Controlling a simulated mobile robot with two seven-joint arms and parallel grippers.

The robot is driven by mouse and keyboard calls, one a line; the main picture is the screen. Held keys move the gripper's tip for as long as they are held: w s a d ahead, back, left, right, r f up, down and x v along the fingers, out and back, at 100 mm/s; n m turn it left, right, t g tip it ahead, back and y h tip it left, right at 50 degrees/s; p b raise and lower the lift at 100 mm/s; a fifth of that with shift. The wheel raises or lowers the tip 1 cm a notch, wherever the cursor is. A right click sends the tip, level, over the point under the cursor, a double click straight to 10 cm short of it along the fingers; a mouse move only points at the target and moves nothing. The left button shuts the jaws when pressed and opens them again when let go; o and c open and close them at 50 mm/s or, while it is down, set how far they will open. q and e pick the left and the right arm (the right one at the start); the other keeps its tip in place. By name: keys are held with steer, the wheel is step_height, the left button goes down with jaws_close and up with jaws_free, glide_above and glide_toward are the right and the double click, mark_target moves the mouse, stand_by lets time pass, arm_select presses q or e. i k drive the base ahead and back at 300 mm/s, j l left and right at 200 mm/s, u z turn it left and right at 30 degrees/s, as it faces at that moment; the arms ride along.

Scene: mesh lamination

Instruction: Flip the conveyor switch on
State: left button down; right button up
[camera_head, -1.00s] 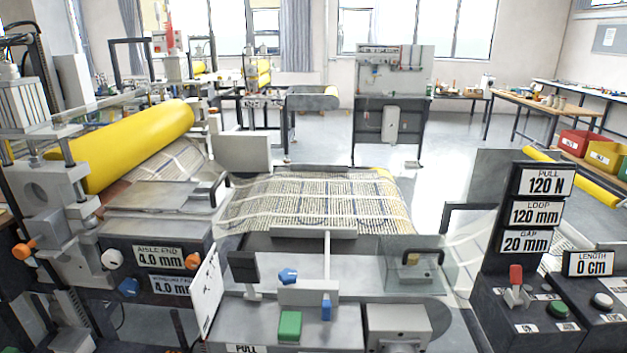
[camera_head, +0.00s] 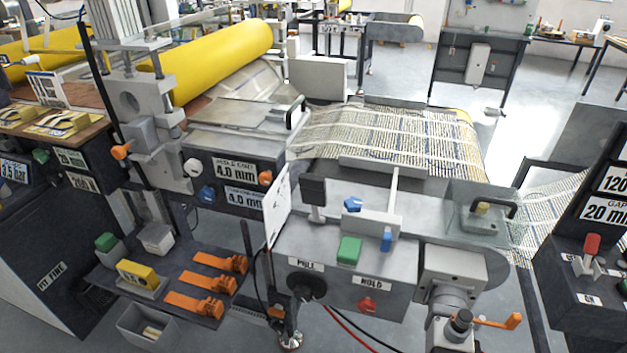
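No control in view carries a readable conveyor label, so I cannot tell which is the conveyor switch. A red-capped lever (camera_head: 592,245) stands upright on the dark console (camera_head: 570,290) at the right edge. The front panel of the middle station has a black knob (camera_head: 306,285) under a "PULL" label and a red knob (camera_head: 367,305) under a "HOLD" label. A green block button (camera_head: 349,250) and blue knobs (camera_head: 353,204) sit on top of that station. A meshed belt (camera_head: 390,140) runs behind it.
A yellow roller (camera_head: 215,60) spans the machine at upper left. A low shelf (camera_head: 205,312) holds several orange clamps (camera_head: 205,280). A grey bin (camera_head: 147,328) stands on the floor. Red and black cables hang at front.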

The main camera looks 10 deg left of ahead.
mark_target(590, 247)
steer(key=l+u, duration=0.15)
steer(key=l, duration=0.3)
steer(key=l+u, duration=0.1)
steer(key=l, duration=0.4)
steer(key=k+l+u, duration=0.15)
steer(key=l, duration=0.3)
steer(key=l+u, duration=0.15)
steer(key=l, duration=0.3)
steer(key=k+l+u, duration=0.1)
steer(key=l, duration=0.35)
steer(key=k+l+u, duration=0.15)
steer(key=l, duration=0.3)
steer(key=k+l+u, duration=0.1)
steer(key=l, duration=0.35)
steer(key=k+l+u, duration=0.15)
steer(key=l, duration=0.25)
